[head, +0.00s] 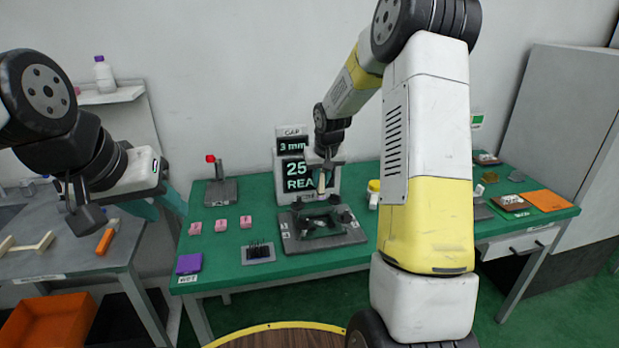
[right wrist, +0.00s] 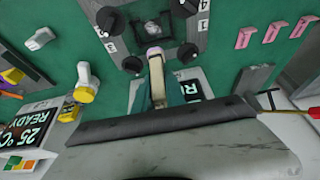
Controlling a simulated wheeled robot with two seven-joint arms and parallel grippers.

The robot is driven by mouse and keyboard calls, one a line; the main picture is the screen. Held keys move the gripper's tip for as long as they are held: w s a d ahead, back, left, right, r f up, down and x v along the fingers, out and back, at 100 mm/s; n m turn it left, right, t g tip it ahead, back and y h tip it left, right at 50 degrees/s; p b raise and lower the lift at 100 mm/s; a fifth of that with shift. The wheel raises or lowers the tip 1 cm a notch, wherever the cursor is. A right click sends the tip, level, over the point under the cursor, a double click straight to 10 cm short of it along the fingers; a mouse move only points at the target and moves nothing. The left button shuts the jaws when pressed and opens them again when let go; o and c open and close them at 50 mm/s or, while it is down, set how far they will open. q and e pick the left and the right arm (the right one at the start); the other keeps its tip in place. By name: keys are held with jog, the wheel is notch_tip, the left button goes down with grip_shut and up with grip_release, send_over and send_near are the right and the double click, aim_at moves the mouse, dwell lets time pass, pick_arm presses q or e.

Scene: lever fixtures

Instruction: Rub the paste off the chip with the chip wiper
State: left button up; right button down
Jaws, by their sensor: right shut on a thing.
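My right gripper (head: 322,186) is shut on the chip wiper (right wrist: 156,78), a pale beige stick with a whitish-pink tip. It holds the wiper roughly upright above the lever fixture (head: 292,245), with its tip toward the fixture in the right wrist view.
A red-topped lever stand (head: 220,185) is at the back left. A yellow-lidded bottle (head: 374,193) stands right.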

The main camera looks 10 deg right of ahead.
jog(key=shift+f, duration=4.7)
jog(key=shift+f, duration=0.3)
jog(key=shift+d, duration=0.1)
jog(key=shift+w+d, duration=0.25)
jog(key=shift+d, duration=0.45)
jog(key=shift+s+a+f, duration=0.15)
jog(key=shift+a, duration=1.45)
jog(key=shift+d, duration=0.15)
